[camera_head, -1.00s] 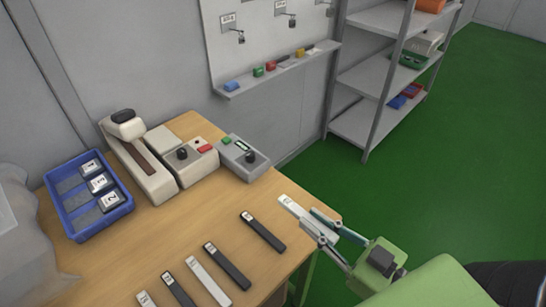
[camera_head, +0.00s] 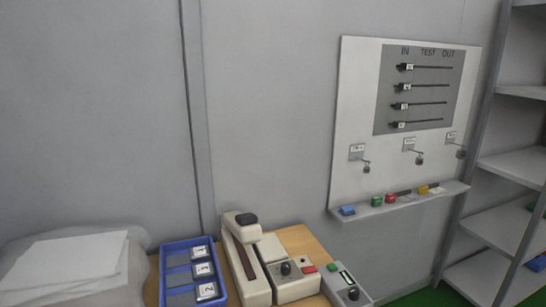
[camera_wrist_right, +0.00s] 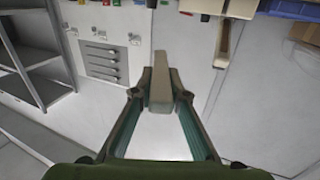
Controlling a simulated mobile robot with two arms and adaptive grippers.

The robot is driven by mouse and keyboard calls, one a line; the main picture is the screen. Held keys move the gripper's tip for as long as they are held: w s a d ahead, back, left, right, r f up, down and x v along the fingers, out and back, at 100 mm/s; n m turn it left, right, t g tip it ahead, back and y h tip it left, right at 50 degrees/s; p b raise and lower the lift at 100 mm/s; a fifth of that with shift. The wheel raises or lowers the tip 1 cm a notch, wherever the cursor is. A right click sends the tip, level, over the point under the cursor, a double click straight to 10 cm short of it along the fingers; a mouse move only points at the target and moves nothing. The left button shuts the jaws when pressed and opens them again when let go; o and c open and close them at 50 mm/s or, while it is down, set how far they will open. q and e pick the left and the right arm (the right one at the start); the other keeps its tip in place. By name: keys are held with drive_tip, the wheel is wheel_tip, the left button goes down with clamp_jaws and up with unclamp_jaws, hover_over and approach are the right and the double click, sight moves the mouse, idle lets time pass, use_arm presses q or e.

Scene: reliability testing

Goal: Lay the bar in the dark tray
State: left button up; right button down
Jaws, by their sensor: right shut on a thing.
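The bar (camera_wrist_right: 161,82) is pale beige-grey in the right wrist view. It sits between the fingertips of my right gripper (camera_wrist_right: 163,98) and points away from the wrist, clear of any surface I can make out. The gripper is shut on it, and the fingertips hide part of its sides. My right gripper does not show in the head view, and my left gripper shows in neither view. I cannot make out a dark tray in either current view.
A blue compartment tray (camera_head: 178,246) holds several numbered blocks on the wooden table (camera_head: 302,240). Beside it stand a beige press-like device (camera_head: 244,262) and two small control boxes (camera_head: 296,287). A wall board (camera_head: 375,160) carries labels and hooks above a narrow ledge. Grey shelving (camera_head: 500,215) stands at right.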

drive_tip(key=shift+w+a+r, duration=0.1)
drive_tip(key=shift+a+r, duration=0.05)
drive_tip(key=shift+d+f, duration=0.2)
drive_tip(key=shift+s+d+f+n+g+y, duration=0.1)
drive_tip(key=shift+s+d+n+g+y, duration=0.05)
drive_tip(key=shift+s+d+n+y, duration=0.7)
drive_tip(key=shift+s+d+n+g+y, duration=0.2)
drive_tip(key=shift+s+d+n+y, duration=0.2)
drive_tip(key=shift+d+y, duration=0.5)
drive_tip(key=shift+s+d+f+n+g+y, duration=0.15)
drive_tip(key=shift+s+d+n+y, duration=0.45)
drive_tip(key=shift+y, duration=0.55)
drive_tip(key=shift+r, duration=0.1)
drive_tip(key=shift+a, duration=0.1)
